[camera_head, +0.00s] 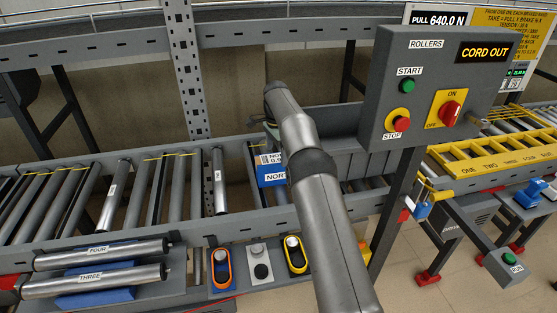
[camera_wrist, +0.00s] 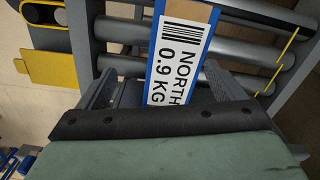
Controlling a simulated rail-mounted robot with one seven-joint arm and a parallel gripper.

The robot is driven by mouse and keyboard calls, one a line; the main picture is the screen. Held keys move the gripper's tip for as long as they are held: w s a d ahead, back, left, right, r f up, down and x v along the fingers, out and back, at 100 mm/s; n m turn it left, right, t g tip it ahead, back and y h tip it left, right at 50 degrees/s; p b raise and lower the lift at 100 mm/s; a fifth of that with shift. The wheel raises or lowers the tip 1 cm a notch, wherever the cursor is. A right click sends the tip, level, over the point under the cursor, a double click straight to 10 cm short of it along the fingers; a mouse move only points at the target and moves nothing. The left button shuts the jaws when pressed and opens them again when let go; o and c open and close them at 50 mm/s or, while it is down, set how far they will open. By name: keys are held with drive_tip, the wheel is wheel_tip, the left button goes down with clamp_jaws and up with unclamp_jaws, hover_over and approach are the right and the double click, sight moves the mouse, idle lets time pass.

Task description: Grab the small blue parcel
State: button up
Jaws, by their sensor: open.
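The small blue parcel (camera_head: 271,178) lies on the roller conveyor, just left of my arm in the head view. It has a white label reading NORTH, and my arm hides its right part. In the wrist view the parcel (camera_wrist: 180,50) shows its barcode and 0.9 KG label, with a brown strip beside it. My gripper (camera_wrist: 160,72) is open, with one finger on each side of the parcel's near part in the picture. I cannot tell whether either finger touches it. The parcel's near end is hidden behind the gripper body.
Loose rollers marked THREE (camera_head: 95,281) and FOUR (camera_head: 100,254) lie at the front left. A grey control box (camera_head: 435,85) stands close on the right of my arm. Orange (camera_head: 220,268) and yellow (camera_head: 295,255) framed fittings sit along the front rail. A roller gap shows left of the parcel.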

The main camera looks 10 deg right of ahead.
sight(278, 158)
drive_tip(key=f+m, duration=0.1)
drive_tip(key=w+f+m+p, duration=0.1)
drive_tip(key=f, duration=0.1)
drive_tip(key=shift+w+d+f+m, duration=0.4)
drive_tip(key=shift+w+f, duration=0.1)
drive_tip(key=shift+f, duration=2.5)
drive_tip(key=c, duration=1.7)
drive_tip(key=shift+r, duration=0.1)
drive_tip(key=shift+c, duration=0.3)
drive_tip(key=shift+r, duration=0.1)
